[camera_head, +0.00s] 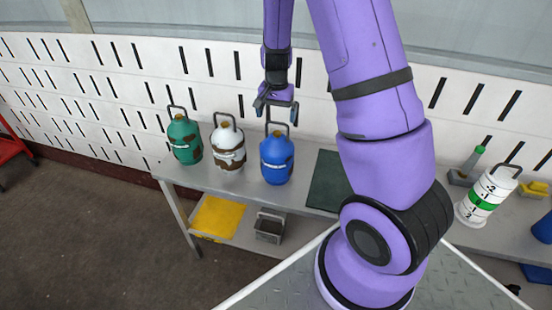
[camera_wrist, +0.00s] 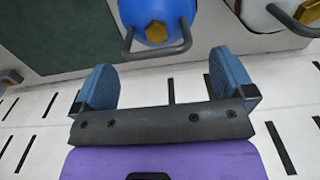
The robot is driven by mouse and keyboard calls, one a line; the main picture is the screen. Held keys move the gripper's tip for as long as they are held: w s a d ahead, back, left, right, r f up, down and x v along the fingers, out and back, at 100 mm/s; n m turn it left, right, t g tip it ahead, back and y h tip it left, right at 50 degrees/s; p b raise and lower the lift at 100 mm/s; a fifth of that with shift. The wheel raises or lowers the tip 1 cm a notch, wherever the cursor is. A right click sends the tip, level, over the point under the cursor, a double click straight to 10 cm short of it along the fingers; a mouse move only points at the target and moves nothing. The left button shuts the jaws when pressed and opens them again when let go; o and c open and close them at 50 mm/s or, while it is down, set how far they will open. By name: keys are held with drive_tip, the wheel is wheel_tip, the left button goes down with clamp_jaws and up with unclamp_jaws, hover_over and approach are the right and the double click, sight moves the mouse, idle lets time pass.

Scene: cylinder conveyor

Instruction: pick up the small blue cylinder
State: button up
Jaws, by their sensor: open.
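The small blue cylinder (camera_head: 276,158) stands upright on the grey table, with a dark handle and a brass-coloured cap on top. My gripper (camera_head: 275,104) is above the blue cylinder's handle, open and empty, apart from it as far as I can tell. In the wrist view the blue cylinder (camera_wrist: 153,18) is at the top, cut off by the frame edge, its handle just beyond my open fingers (camera_wrist: 157,84). The cylinder's lower body is hidden in that view.
A white-and-brown cylinder (camera_head: 228,148) and a green cylinder (camera_head: 185,140) stand to the left on the table (camera_head: 320,208). A dark green mat (camera_head: 327,180) lies to the right. A white slotted wall (camera_head: 140,85) is close behind. A white-green striped cylinder (camera_head: 486,195) is far right.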

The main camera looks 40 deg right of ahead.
sight(277, 132)
drive_tip(key=shift+s+f, duration=0.15)
drive_tip(key=shift+f, duration=1.3)
drive_tip(key=shift+s+f, duration=0.1)
drive_tip(key=shift+f, duration=1.3)
drive_tip(key=c, duration=1.6)
drive_tip(key=shift+c, duration=0.2)
drive_tip(key=shift+w+d+r, duration=0.1)
drive_tip(key=shift+r, duration=0.1)
